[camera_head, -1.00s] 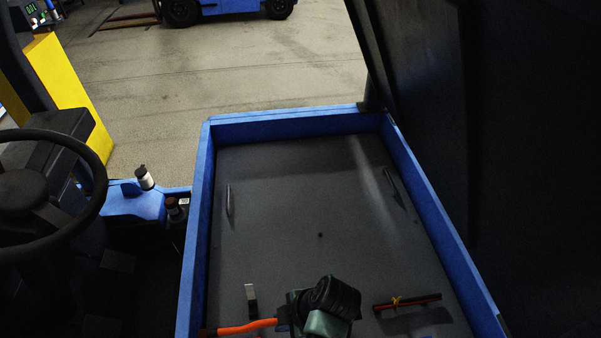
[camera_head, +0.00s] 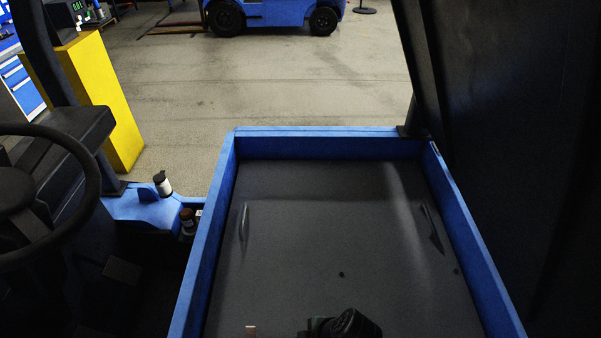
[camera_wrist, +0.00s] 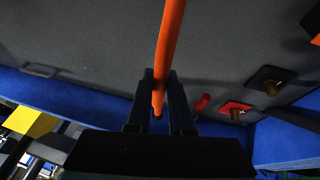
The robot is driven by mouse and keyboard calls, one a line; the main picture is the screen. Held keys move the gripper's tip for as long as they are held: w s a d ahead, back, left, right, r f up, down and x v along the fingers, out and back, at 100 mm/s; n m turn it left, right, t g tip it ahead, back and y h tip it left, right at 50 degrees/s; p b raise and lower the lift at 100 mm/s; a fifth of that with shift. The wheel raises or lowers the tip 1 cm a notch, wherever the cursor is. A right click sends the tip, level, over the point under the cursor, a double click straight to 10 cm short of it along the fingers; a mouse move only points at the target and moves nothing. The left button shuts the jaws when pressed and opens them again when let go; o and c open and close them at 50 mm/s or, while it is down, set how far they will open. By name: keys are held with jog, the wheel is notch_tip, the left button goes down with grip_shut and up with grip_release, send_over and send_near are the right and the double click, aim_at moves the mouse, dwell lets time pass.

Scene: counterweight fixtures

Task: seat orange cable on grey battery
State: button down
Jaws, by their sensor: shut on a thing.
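The orange cable (camera_wrist: 170,37) runs from the top edge of the wrist view down between the fingers of my gripper (camera_wrist: 159,92), which is shut on it near its lower end. The grey battery top (camera_head: 325,235) fills the blue-rimmed bay in the head view; its grey surface (camera_wrist: 90,35) is also in the wrist view. To the right of my gripper there, a post on a red base (camera_wrist: 235,107) and a brass-coloured post on a black base (camera_wrist: 268,76) stand apart from the cable. The head view shows only a dark part of my arm at its bottom edge; the cable is out of that view.
The blue rim (camera_head: 195,255) borders the grey top. A dark panel (camera_head: 520,130) rises at the right. A steering wheel (camera_head: 40,210) and small bottles (camera_head: 162,184) are at the left. An orange piece (camera_wrist: 316,38) shows at the wrist view's right edge.

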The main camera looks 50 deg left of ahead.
jog(key=shift+f+b, duration=0.35)
jog(key=shift+f, duration=0.4)
jog(key=shift+f, duration=0.15)
jog(key=shift+f+b, duration=1.05)
jog(key=shift+f, duration=0.05)
jog(key=shift+f+b, duration=0.8)
jog(key=shift+f, duration=0.15)
dwell(0.3)
jog(key=c, duration=0.7)
grip_release()
jog(key=shift+c, duration=0.2)
jog(key=shift+r, duration=0.1)
jog(key=b+v, duration=0.1)
jog(key=v, duration=1.1)
jog(key=shift+d+r, duration=0.15)
jog(key=shift+r, duration=0.2)
jog(key=shift+w, duration=0.15)
